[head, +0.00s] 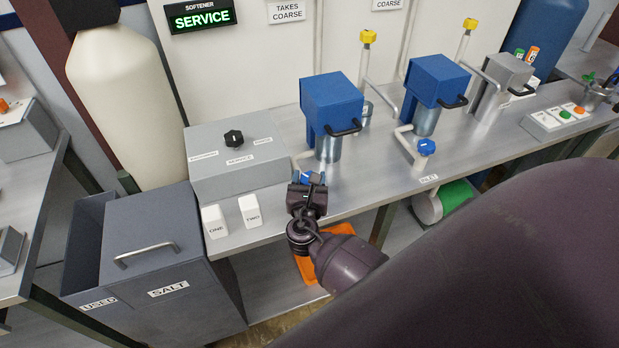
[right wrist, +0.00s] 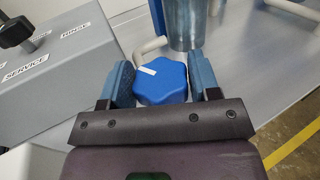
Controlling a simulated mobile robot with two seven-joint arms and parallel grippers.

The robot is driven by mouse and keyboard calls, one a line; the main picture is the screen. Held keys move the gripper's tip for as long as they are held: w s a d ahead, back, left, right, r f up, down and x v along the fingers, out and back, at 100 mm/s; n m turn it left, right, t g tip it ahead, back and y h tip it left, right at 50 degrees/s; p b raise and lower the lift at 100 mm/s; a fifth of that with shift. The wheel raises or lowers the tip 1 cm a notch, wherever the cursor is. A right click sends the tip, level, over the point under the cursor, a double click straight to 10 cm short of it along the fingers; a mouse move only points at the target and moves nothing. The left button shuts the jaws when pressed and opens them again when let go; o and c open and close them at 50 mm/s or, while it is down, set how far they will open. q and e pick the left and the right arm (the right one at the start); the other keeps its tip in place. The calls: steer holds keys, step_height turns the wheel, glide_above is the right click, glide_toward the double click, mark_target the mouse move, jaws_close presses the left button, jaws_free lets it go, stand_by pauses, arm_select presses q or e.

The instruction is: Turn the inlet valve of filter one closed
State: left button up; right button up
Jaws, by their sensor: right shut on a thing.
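The inlet valve's blue lobed knob with a white mark (right wrist: 160,82) sits between the two blue fingers of my right gripper (right wrist: 160,85) in the right wrist view. The gripper is shut on it. In the head view my right gripper (head: 308,184) hides most of this knob, in front of the left blue filter housing (head: 333,100) with its metal bowl. A pale pipe (right wrist: 150,47) runs from the knob toward the bowl. A second blue valve knob (head: 427,147) stands at the right filter (head: 436,82). My left gripper is not in view.
A grey control box (head: 235,185) with a black knob stands left of the filters. White blocks ONE (head: 214,222) and TWO (head: 250,211) stand at the bench's front edge. A grey salt bin (head: 155,240) stands below. Yellow-topped taps (head: 367,37) rise behind.

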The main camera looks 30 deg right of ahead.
steer(key=m+g+h, duration=0.2)
steer(key=m+g, duration=0.1)
steer(key=m+g+h, duration=0.3)
steer(key=g, duration=0.1)
steer(key=shift+w+g, duration=0.1)
steer(key=shift+g, duration=0.2)
steer(key=shift+g+h, duration=0.3)
steer(key=o, duration=0.9)
steer(key=shift+r, duration=0.1)
step_height(320, 180, up, 20)
steer(key=shift+f, duration=0.1)
stand_by(0.4)
